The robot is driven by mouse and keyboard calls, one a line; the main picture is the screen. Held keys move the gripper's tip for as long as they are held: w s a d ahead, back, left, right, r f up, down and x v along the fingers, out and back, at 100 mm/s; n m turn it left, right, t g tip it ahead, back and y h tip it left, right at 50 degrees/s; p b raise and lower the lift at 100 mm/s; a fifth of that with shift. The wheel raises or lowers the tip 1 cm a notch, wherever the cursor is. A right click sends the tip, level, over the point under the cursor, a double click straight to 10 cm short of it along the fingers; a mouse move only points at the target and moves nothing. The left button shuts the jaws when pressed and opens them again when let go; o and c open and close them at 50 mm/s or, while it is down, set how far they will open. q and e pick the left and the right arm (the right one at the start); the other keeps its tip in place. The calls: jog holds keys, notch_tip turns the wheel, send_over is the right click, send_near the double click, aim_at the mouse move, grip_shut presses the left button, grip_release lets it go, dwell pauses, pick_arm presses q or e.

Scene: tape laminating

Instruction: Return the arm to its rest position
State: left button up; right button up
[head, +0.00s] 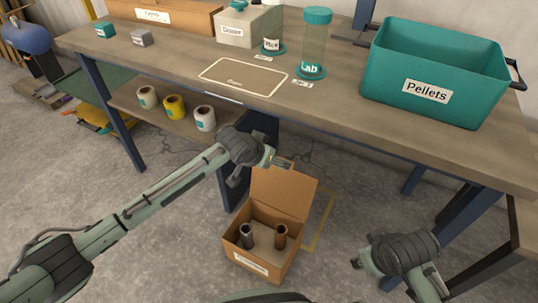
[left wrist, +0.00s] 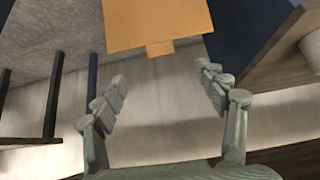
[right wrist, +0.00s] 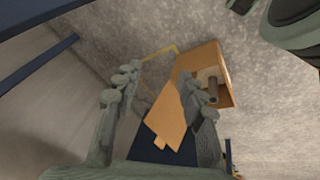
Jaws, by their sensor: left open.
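My left arm reaches in from the left in the head view. Its gripper (head: 262,168) is in front of the table edge, above and beside the open flap of the cardboard box (head: 250,258). In the left wrist view the fingers (left wrist: 160,78) are spread with nothing between them, and the orange-brown flap shows beyond. My right gripper (head: 362,264) is low at the right in the head view, right of the box and apart from it. In the right wrist view its fingers (right wrist: 158,75) are spread and empty, with the box (right wrist: 222,68) beyond them.
The workbench (head: 330,110) holds a teal Pellets bin (head: 400,70), a Lab tube (head: 313,45), a grey box (head: 235,32) and small blocks. Rolls (head: 174,107) sit on the lower shelf. Two upright cylinders (head: 281,236) stand in the cardboard box. Floor left of it is clear.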

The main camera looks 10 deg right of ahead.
pick_arm(q)
jog(key=s+a+f+n+g+y+p, duration=0.1)
jog(key=s+a+f+n+y, duration=0.1)
jog(key=s+a, duration=0.7)
jog(key=s+a+f+n+g+y+p, duration=0.1)
jog(key=s+a+f, duration=0.4)
jog(key=s+a, duration=0.5)
jog(key=s+a+f+n+g+y+p, duration=0.1)
jog(key=s+a+f+n+y, duration=0.2)
jog(key=s+a, duration=0.6)
jog(key=a, duration=0.9)
jog(key=shift+s+a+f, duration=0.15)
jog(key=shift+s+f, duration=0.05)
jog(key=shift+s, duration=0.15)
pick_arm(e)
jog(key=s+a+x, duration=0.1)
jog(key=x, duration=0.6)
jog(key=shift+a+f+g, duration=0.2)
jog(key=shift+f+g, duration=0.1)
jog(key=shift+f, duration=0.05)
